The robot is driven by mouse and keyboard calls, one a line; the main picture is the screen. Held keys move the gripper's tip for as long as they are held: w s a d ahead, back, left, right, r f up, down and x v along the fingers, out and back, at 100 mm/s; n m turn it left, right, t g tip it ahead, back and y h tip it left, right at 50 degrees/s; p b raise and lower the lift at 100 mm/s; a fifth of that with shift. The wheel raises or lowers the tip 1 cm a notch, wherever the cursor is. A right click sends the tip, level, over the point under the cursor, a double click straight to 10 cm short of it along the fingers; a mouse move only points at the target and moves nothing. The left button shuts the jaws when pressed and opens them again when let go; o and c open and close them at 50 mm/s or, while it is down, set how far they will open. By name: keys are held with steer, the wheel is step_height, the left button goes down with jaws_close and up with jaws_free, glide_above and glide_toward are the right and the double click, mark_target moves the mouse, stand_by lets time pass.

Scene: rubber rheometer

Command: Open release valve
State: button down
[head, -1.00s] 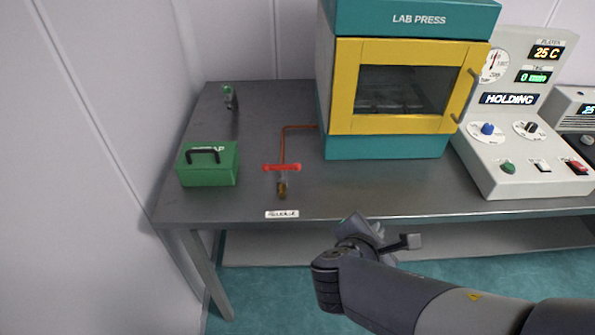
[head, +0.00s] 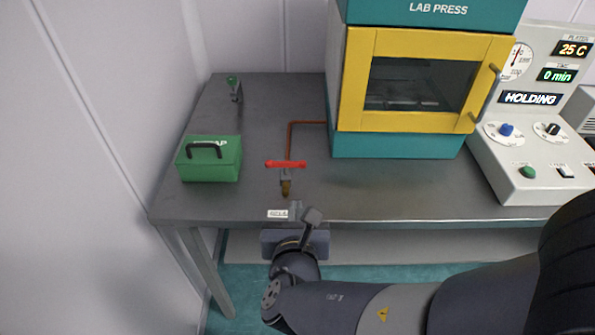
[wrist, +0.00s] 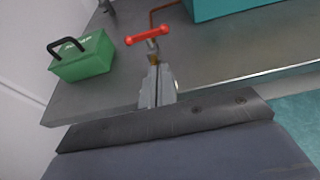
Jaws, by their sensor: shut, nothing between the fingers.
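The release valve has a red bar handle (head: 286,164) lying crosswise on top of a brass body (head: 286,187), near the front edge of the table. A copper pipe (head: 290,138) runs from it toward the press. The red handle also shows in the wrist view (wrist: 147,34), just beyond the fingertips. My gripper (head: 296,209) is at the table's front edge, in front of the valve and apart from the handle in the head view. In the wrist view my gripper's fingers (wrist: 157,82) are together, with nothing between them, pointing at the valve and hiding part of its lower body.
A green box (head: 209,160) with a black handle stands left of the valve. The teal and yellow lab press (head: 425,85) stands to the right, beside a control panel (head: 530,130) reading HOLDING. A small label (head: 277,214) lies at the table edge. A green-topped fitting (head: 234,88) stands at the back left.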

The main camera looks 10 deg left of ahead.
mark_target(298, 165)
steer(key=x, duration=0.9)
steer(key=r+x, duration=0.1)
steer(key=x, duration=0.3)
steer(key=shift+w+f, duration=0.1)
steer(key=shift+w, duration=0.4)
